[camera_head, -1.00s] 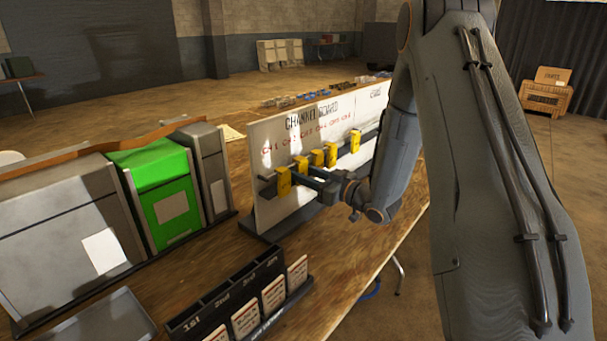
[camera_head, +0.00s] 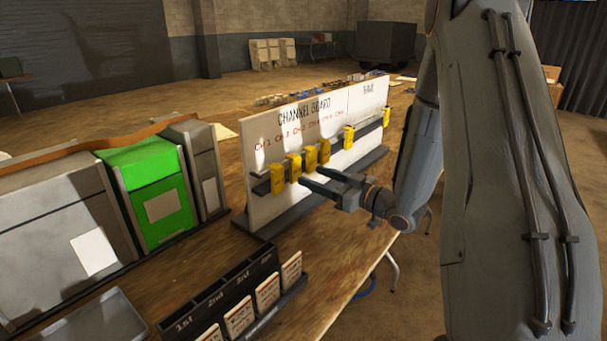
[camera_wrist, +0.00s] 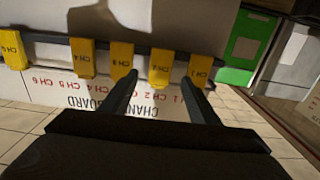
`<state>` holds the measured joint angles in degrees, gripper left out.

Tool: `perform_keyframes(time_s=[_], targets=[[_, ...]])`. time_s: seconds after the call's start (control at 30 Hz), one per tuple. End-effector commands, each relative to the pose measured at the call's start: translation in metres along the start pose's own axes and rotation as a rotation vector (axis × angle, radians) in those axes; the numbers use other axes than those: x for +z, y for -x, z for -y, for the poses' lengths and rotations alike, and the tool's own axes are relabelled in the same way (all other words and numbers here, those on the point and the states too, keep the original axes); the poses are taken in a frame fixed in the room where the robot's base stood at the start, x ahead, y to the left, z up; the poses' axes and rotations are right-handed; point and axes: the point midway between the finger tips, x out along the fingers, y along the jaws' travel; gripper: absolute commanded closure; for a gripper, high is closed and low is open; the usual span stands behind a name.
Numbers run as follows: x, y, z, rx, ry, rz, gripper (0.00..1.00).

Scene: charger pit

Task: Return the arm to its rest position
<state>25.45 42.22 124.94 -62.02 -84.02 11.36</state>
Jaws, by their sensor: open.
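My gripper (camera_head: 318,180) is open and empty. Its two fingers point left toward the white channel board (camera_head: 260,206), with a small gap to the yellow tags as far as I can tell. Several yellow tags hang on the board's dark rail: one at the left end (camera_head: 278,179), others close beside it, and one apart (camera_head: 349,137) toward the right. In the wrist view the picture is upside down; the open fingers (camera_wrist: 158,92) reach toward the board, and a yellow tag (camera_wrist: 161,67) stands between and beyond them. My arm fills the right side of the head view.
A black rack (camera_head: 225,300) with cards stands at the front of the wooden table. A green box (camera_head: 160,205) and grey boxes (camera_head: 55,230) stand at left, with a grey tray (camera_head: 100,318) in front. Small items lie behind the board. The floor to the right is open.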

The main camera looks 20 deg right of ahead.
Motion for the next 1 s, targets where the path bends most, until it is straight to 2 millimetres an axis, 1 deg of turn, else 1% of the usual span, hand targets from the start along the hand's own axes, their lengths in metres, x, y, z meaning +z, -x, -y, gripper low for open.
perform_keyframes(time_s=[0.07, 0.17, 0.27, 0.33, 0.47, 0.57, 0.67, 0.77, 0.8, 0.87, 0.9, 0.97, 1.0], targets=[[0.0, 0.002, 0.0, 0.007, 0.003, 0.011, 0.45], [0.004, -0.003, -0.003, 0.048, 0.021, 0.08, 0.45], [0.012, -0.008, -0.009, 0.125, 0.042, 0.205, 0.45], [0.02, -0.006, -0.013, 0.192, 0.048, 0.311, 0.45], [0.032, 0.009, -0.014, 0.311, 0.036, 0.511, 0.45], [0.04, 0.029, -0.006, 0.391, 0.005, 0.661, 0.45], [0.047, 0.056, 0.011, 0.458, -0.045, 0.81, 0.45], [0.052, 0.086, 0.037, 0.508, -0.112, 0.958, 0.45], [0.053, 0.099, 0.05, 0.523, -0.144, 1.016, 0.45], [0.054, 0.119, 0.072, 0.54, -0.196, 1.103, 0.45], [0.055, 0.132, 0.089, 0.544, -0.231, 1.161, 0.45], [0.054, 0.151, 0.114, 0.546, -0.287, 1.24, 0.45], [0.054, 0.163, 0.131, 0.543, -0.323, 1.29, 0.45]])
